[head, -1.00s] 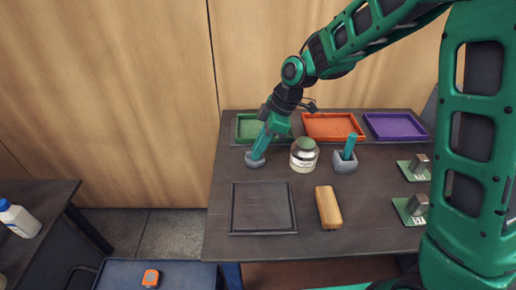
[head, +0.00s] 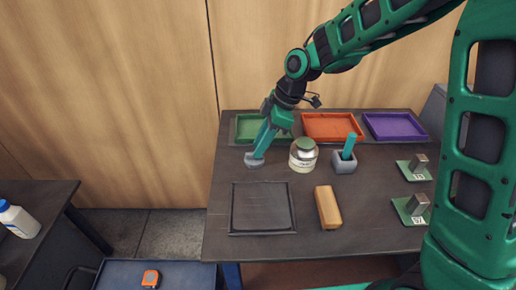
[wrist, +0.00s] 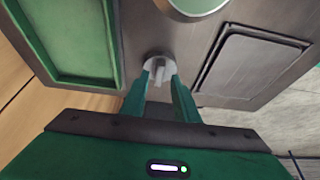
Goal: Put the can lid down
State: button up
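The can lid is a small grey disc with a raised upright grip; it shows in the wrist view (wrist: 158,66) and at the left of the dark table in the head view (head: 253,160). It appears to lie flat on the table, beside the can (head: 303,158), a pale labelled tin with a greenish top. My gripper (wrist: 161,76) is right at the lid, its two teal fingers on either side of the lid's grip. The fingers look apart, with a narrow gap around the grip. In the head view one finger partly hides the lid.
Green (head: 243,136), orange (head: 332,127) and purple (head: 397,127) trays line the table's back. A grey holder (head: 344,164) with a teal piece stands right of the can. A dark square tray (head: 263,208) and a tan block (head: 328,208) lie in front.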

jog(key=v, duration=1)
jog(key=d+m, duration=0.1)
jog(key=d, duration=0.2)
jog(key=s+d+m, duration=0.1)
jog(key=d+m, duration=0.1)
jog(key=d, duration=0.1)
jog(key=s+d+m+h, duration=0.1)
jog(key=d, duration=0.2)
jog(key=shift+s+d+r+m+t, duration=0.1)
jog(key=shift+s+r+m+t, duration=0.1)
jog(key=shift+m+t, duration=0.2)
jog(key=s+d+f+m+h, duration=0.1)
jog(key=s+d+m+h, duration=0.2)
jog(key=s+d+m, duration=1.25)
jog(key=s+d+f+m+g, duration=0.1)
jog(key=s+d+f+m, duration=0.1)
jog(key=s+d, duration=0.5)
jog(key=s+m, duration=0.1)
jog(key=s, duration=0.2)
jog(key=shift+s+d+f+m, duration=0.25)
jog(key=shift+d+f+m, duration=0.05)
jog(key=shift+m, duration=0.05)
